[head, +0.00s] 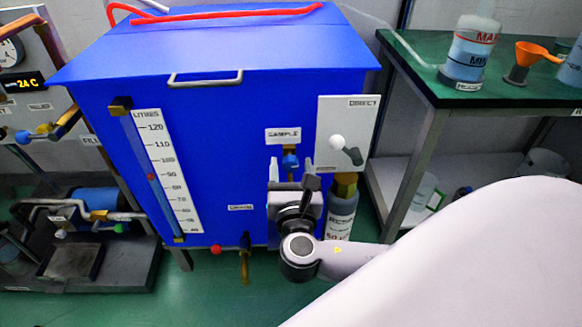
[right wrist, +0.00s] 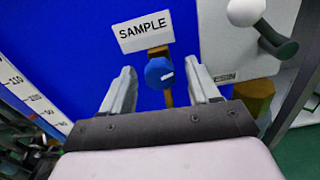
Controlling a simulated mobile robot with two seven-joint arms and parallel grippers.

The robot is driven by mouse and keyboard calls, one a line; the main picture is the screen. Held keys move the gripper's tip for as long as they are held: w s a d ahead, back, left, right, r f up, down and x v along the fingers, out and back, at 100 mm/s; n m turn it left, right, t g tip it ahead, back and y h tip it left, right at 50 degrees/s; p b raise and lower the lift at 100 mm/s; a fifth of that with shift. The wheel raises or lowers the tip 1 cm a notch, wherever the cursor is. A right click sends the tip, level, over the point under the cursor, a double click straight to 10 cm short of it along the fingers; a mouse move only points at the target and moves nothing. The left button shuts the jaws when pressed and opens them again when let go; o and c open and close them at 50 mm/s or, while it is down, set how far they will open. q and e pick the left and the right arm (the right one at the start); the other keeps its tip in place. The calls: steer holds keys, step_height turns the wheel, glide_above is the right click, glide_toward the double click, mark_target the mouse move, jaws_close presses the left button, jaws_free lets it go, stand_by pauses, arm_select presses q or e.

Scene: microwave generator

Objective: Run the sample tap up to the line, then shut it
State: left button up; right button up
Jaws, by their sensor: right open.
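The sample tap (head: 290,161) has a round blue knob with a small white mark on a brass body. It sits on the blue tank's front under a white SAMPLE label (head: 283,135). In the right wrist view the knob (right wrist: 159,73) lies between the two fingers. My right gripper (head: 291,172) is open and points at the tap, one finger on each side, apart from the knob. The tap's outlet and whatever is below it are hidden by my wrist, and I cannot see a sample vessel or its line. My left gripper is out of view.
The blue tank (head: 225,110) carries a LITRES gauge (head: 160,170). A DIRECT panel (head: 347,130) with a white-knobbed lever is right of the tap. A RESIN bottle (head: 341,215) stands close by my wrist. A green-topped bench (head: 500,85) stands at right.

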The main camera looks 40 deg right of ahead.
steer(key=shift+w+d, duration=0.35)
steer(key=shift+w, duration=0.2)
steer(key=shift+w, duration=0.1)
steer(key=c, duration=1)
steer(key=shift+c, duration=0.2)
